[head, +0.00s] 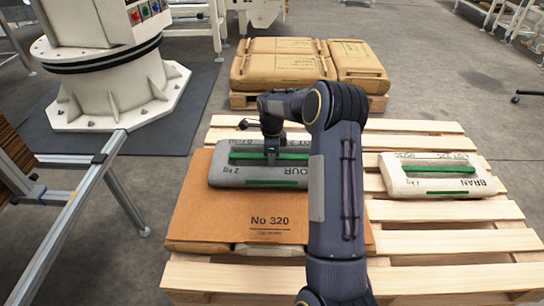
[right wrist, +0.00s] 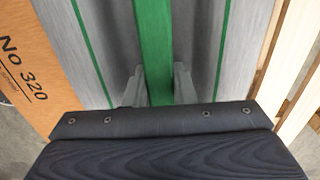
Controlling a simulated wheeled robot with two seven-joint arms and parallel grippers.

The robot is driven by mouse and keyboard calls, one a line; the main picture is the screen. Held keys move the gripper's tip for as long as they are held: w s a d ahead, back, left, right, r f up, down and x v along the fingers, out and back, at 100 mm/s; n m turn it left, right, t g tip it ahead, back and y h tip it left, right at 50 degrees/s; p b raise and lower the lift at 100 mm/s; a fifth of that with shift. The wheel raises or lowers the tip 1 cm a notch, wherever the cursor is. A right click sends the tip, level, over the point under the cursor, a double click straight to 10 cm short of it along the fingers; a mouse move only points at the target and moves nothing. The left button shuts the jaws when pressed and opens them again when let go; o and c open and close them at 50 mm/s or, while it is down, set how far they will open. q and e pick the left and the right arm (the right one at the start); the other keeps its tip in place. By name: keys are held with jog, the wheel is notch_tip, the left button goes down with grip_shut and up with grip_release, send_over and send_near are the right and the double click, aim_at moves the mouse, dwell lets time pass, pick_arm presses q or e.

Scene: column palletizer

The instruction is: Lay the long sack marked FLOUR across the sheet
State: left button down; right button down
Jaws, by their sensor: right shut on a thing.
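The long grey sack marked FLOUR (head: 226,175) is over the far part of the brown sheet (head: 200,215), its lettering upside down in the head view. A green strip runs along its middle. My right gripper (head: 272,158) is over the sack's middle, shut on the green strip (right wrist: 153,50), with one finger on each side in the right wrist view. My right arm hides part of the sack. I cannot tell whether the sack rests on the sheet or hangs just above it. My left gripper is not in view.
A pale sack marked BRAN (head: 436,183) lies on the right of the wooden pallet (head: 440,240). Brown sacks (head: 280,68) fill a second pallet behind. A metal rail frame (head: 75,215) stands at the left, near a white machine base (head: 115,90).

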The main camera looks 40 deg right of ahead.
jog(key=c, duration=1.6)
grip_release()
jog(key=shift+f, duration=0.1)
jog(key=o, duration=0.4)
notch_tip(320, 180, up, 12)
jog(key=p, duration=0.3)
jog(key=s+a+r+n+t+y, duration=0.1)
jog(key=s+a+r+n+t, duration=0.1)
jog(key=s+a+r+n, duration=0.6)
jog(key=s+a+n+t+y, duration=0.1)
jog(key=s+a+n, duration=0.7)
jog(key=s, duration=0.2)
jog(key=s+a+n+t+y, duration=0.1)
jog(key=s+a+n+t, duration=0.1)
jog(key=s+a+n, duration=0.6)
jog(key=s, duration=0.3)
jog(key=shift+s+f+t+y, duration=0.2)
jog(key=shift+f+t+y, duration=0.1)
jog(key=shift+f+y, duration=0.1)
